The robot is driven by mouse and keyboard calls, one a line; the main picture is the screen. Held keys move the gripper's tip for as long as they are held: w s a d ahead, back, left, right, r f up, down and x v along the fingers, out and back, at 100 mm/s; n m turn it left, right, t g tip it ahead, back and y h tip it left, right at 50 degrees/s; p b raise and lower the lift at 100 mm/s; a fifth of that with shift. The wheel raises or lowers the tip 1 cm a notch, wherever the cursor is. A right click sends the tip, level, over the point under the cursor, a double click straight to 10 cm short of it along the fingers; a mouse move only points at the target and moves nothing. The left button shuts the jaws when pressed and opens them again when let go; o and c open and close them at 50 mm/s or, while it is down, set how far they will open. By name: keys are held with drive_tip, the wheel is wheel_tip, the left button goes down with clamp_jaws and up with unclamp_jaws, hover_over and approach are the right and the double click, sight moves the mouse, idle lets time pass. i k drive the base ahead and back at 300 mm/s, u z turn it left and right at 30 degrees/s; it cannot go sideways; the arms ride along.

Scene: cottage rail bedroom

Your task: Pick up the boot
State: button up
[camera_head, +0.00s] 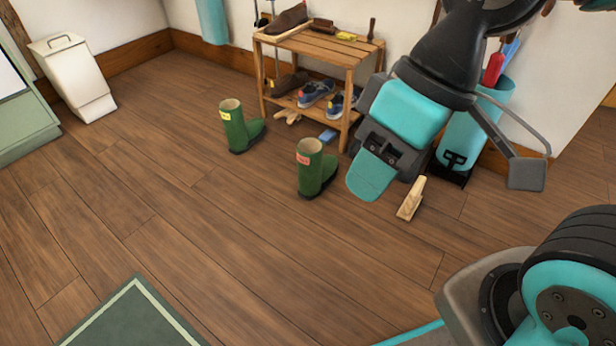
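Two green boots stand upright and apart on the wooden floor in front of a shoe rack. One boot (236,128) has a yellow tag and stands further back on the left. The other boot (314,170) has a red-orange tag and stands nearer, to its right. My gripper (372,176) hangs from the upper right, with a teal finger-like tip showing just right of the red-tagged boot in the picture. Whether that tip is above, behind or in front of the boot is hard to judge. Its finger opening is not clear. I see nothing held.
The wooden rack (322,50) holds several shoes and brushes. A small wooden block (411,199) lies right of the boots; a blue item (327,136) lies by the rack. A teal holder (460,142) stands behind my arm. A white bin (74,77) is far left.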

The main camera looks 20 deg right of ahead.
sight(316, 172)
drive_tip(key=u, duration=0.45)
drive_tip(key=i, duration=1.3)
drive_tip(key=u, duration=0.05)
